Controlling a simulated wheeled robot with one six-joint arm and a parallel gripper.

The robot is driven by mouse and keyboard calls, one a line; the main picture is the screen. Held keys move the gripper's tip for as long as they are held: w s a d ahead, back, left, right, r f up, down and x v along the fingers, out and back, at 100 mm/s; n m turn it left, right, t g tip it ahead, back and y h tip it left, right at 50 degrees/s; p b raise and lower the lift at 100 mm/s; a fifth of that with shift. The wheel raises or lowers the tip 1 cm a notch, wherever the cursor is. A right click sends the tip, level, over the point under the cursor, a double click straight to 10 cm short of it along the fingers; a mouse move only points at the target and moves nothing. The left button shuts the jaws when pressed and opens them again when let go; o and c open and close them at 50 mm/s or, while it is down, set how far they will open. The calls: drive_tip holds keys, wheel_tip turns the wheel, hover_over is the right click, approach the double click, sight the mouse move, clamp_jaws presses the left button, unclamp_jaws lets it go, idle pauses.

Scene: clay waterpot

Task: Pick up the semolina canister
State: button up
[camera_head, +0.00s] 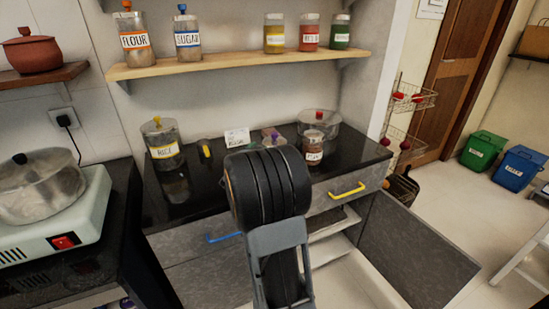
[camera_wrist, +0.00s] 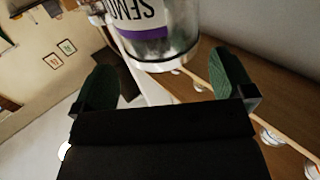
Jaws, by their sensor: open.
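The semolina canister (camera_wrist: 150,35) is a clear jar with a white label reading "SEMO" and a purple band. In the wrist view it is at the top, cut off by the edge, just beyond my open fingers. My gripper (camera_wrist: 165,80) has its two green-padded fingers wide apart with nothing between them. In the head view, my arm's dark end hides the gripper. A lid with a purplish knob (camera_head: 273,135) shows just above my arm; I cannot tell for sure that it is the same canister.
The rice canister (camera_head: 161,141), a brown jar (camera_head: 313,148) and a glass pot (camera_head: 329,122) stand on the black counter (camera_head: 205,190). A wooden shelf (camera_head: 235,62) above holds several jars. An open cabinet door (camera_head: 412,250) is at lower right.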

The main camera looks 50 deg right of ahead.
sight(273, 141)
drive_tip(key=shift+x, duration=2.65)
drive_tip(key=shift+w, duration=0.15)
drive_tip(key=shift+a, duration=0.1)
drive_tip(key=c, duration=1.5)
drive_tip(key=shift+r, duration=0.1)
drive_tip(key=shift+r, duration=0.1)
